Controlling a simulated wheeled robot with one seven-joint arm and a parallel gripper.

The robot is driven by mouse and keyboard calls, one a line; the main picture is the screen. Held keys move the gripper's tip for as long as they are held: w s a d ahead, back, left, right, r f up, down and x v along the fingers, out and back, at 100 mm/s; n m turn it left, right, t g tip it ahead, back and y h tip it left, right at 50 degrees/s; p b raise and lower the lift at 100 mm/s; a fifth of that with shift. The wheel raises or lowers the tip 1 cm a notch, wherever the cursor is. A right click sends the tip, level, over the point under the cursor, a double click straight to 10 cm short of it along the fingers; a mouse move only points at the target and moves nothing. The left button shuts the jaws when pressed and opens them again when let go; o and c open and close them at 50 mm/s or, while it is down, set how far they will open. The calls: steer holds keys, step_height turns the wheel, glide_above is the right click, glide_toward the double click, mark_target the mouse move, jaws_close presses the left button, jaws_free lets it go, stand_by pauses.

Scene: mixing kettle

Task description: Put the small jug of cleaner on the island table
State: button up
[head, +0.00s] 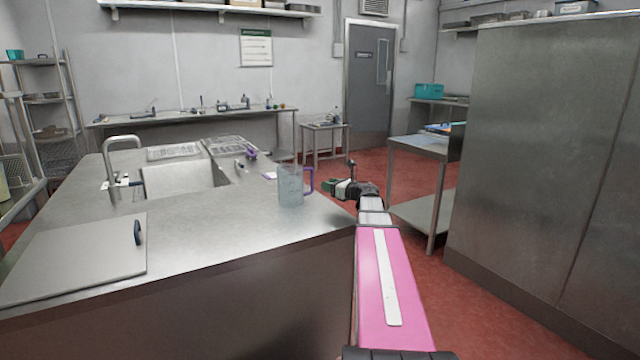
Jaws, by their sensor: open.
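A small clear jug (290,187) with a purple handle stands upright on the steel island table (215,235), near its right edge. The jug looks pale and see-through; I cannot tell how full it is. Its handle faces right, toward my gripper (328,187). My gripper is open and empty, just right of the handle and apart from it in the picture. The exact gap in depth is hard to tell.
The island has a sink (180,180) with a tall tap (122,160) and a flat lid (80,255) at front left. A side table (418,148) and a large steel cabinet (545,150) stand to the right. Bare steel lies in front of the jug.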

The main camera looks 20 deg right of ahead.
steer(key=shift+v, duration=2.2)
